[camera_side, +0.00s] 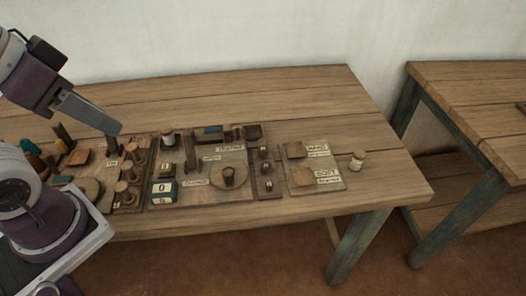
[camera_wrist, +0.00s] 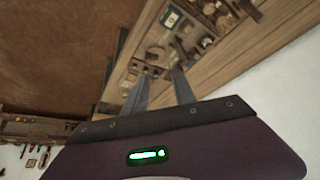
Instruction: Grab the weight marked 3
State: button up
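Three small dark weights stand in a column on a narrow wooden strip (camera_side: 277,192) in the side view: a far one (camera_side: 264,153), a middle one (camera_side: 266,168) and a near one (camera_side: 268,184). They carry small pale marks, too small to read, so I cannot tell which is marked 3. My gripper (camera_side: 115,132) is well to their left, over the left part of the table. In the wrist view my gripper (camera_wrist: 151,68) has its two fingers apart with nothing held between them. The boards show past the fingertips there, but I cannot single out the weights.
A board with a round dark pot (camera_side: 229,178) and a number block (camera_side: 164,191) lies left of the weights. A board with two wooden plates and labels (camera_side: 328,180) lies right, with a spool (camera_side: 357,160) beyond. Wooden pegs (camera_side: 128,172) stand near my gripper.

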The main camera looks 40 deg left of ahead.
jog(key=w+d+f+n+g+h, duration=0.2)
jog(key=w+d+n+g+h, duration=0.3)
jog(key=w, duration=0.4)
jog(key=n+t+h, duration=0.4)
jog(key=n+h, duration=0.2)
jog(key=n, duration=1.1)
send_over(261, 148)
jog(key=s+a, duration=0.1)
jog(key=a, duration=0.2)
notch_tip(261, 148, down, 19)
jog(key=shift+n, duration=0.3)
notch_tip(261, 148, down, 6)
jog(key=shift+s+a+f, duration=0.1)
jog(key=shift+a+f, duration=0.05)
jog(key=shift+f, duration=0.05)
jog(key=x, duration=0.2)
jog(key=shift+f, duration=0.4)
jog(key=shift+d+f, duration=0.2)
jog(key=shift+d, duration=0.25)
grip_shut()
